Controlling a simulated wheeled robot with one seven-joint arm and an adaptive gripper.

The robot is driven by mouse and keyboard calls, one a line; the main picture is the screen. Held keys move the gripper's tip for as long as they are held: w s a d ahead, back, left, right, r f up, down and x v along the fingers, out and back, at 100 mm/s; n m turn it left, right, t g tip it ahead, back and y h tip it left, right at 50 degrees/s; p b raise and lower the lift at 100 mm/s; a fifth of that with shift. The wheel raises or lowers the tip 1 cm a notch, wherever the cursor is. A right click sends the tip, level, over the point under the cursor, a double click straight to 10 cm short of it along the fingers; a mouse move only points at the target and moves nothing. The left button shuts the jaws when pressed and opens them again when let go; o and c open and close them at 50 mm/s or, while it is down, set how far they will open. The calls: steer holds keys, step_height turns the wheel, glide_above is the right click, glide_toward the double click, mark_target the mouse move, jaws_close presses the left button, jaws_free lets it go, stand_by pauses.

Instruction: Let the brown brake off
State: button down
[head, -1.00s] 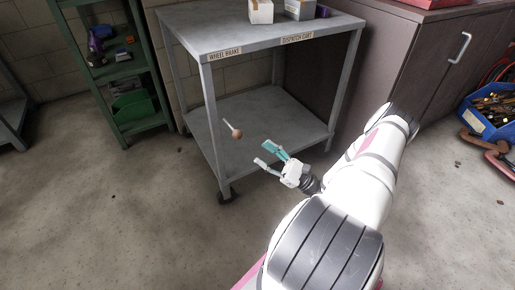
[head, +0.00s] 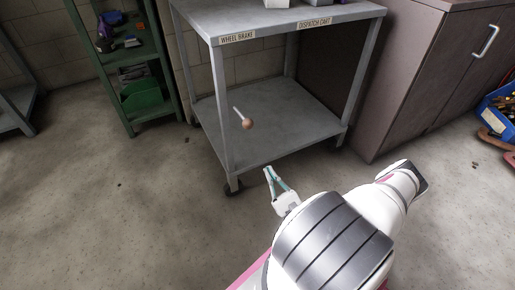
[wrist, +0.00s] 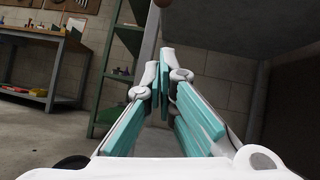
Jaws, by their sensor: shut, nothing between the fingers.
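The brown brake is a pale lever with a round brown knob (head: 247,123). It juts out at an angle in front of the grey cart (head: 300,27), under the label "WHEEL BRAKE" (head: 238,37). My gripper (head: 270,171) is below and slightly right of the knob in the head view, apart from it, with its fingers together and empty. In the wrist view the closed teal fingers (wrist: 164,57) point ahead, and a sliver of something brown (wrist: 176,3) shows at the top edge, probably the knob.
The cart's lower shelf (head: 290,125) is bare. A green shelf rack (head: 140,85) stands at the left, a brown cabinet (head: 420,80) at the right. The floor in front of the cart is clear.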

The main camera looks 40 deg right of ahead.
steer(key=b, duration=0.3)
glide_toward(242, 117)
step_height(242, 117, down, 4)
steer(key=w, duration=0.2)
steer(key=r, duration=0.2)
steer(key=w+r, duration=0.1)
steer(key=r, duration=0.1)
steer(key=shift+d+b, duration=0.2)
steer(key=shift+b, duration=0.2)
steer(key=shift+r+p, duration=0.2)
steer(key=shift+p, duration=0.2)
steer(key=r+p, duration=0.1)
steer(key=p, duration=0.2)
steer(key=shift+g, duration=0.3)
steer(key=shift+f, duration=0.1)
